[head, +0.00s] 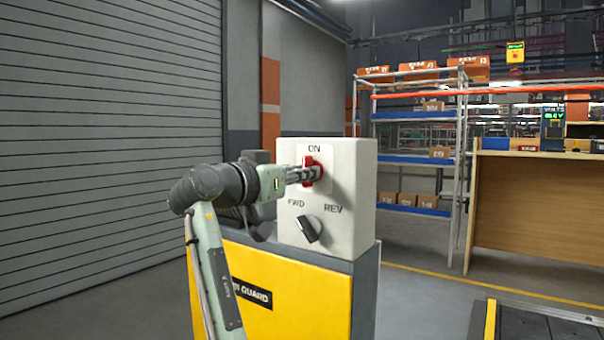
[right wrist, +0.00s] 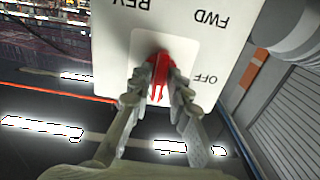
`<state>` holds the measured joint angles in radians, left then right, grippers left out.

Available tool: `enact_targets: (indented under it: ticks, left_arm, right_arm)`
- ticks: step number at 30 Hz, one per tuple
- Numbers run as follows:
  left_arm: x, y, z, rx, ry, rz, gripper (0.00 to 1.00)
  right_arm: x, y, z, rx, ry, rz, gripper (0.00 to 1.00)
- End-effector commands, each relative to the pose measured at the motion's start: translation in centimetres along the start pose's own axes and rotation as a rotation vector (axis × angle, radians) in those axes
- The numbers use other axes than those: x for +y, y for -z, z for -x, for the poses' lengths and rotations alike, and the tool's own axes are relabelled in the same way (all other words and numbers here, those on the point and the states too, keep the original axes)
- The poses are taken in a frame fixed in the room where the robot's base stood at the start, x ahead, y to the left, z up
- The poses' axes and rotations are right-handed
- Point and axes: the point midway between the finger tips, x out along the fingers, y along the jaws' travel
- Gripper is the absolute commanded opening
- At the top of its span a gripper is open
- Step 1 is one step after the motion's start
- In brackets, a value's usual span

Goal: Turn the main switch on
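The main switch is a red rotary handle (head: 311,171) on a white plate of the light-grey control box (head: 350,195), with "ON" printed above it. It also shows in the right wrist view (right wrist: 159,72), where "OFF" reads upside down to its right. My right gripper (head: 303,175) reaches in from the left. In the right wrist view its fingers (right wrist: 160,92) lie on both sides of the red handle and look shut on it. The handle looks roughly upright there, but the fingers hide part of it, so its exact setting is unclear. My left gripper is not in view.
A black selector knob (head: 308,229) marked FWD and REV sits below the switch. The box stands on a yellow and grey cabinet (head: 300,295). A conveyor end (head: 540,322) is at the lower right. Shelves (head: 415,115) and a wooden counter (head: 540,205) stand behind.

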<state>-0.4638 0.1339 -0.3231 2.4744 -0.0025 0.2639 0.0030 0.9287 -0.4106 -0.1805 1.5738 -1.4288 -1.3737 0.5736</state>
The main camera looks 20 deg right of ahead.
Motion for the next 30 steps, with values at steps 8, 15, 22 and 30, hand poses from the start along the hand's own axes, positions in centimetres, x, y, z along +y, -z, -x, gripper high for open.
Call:
enact_targets:
  ticks: [8,15,22,30]
  left_arm:
    - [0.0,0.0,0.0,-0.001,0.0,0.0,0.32]
    - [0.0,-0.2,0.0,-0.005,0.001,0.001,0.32]
    - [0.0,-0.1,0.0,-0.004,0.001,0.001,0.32]
    - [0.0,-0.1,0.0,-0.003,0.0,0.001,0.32]
  right_arm:
    - [0.0,0.0,0.0,0.001,0.0,0.002,0.32]
    - [0.0,0.1,1.1,0.003,0.0,0.002,0.32]
    - [0.0,0.1,5.8,0.003,0.001,0.001,0.32]
    - [0.0,0.1,10.6,0.003,0.001,0.001,0.32]
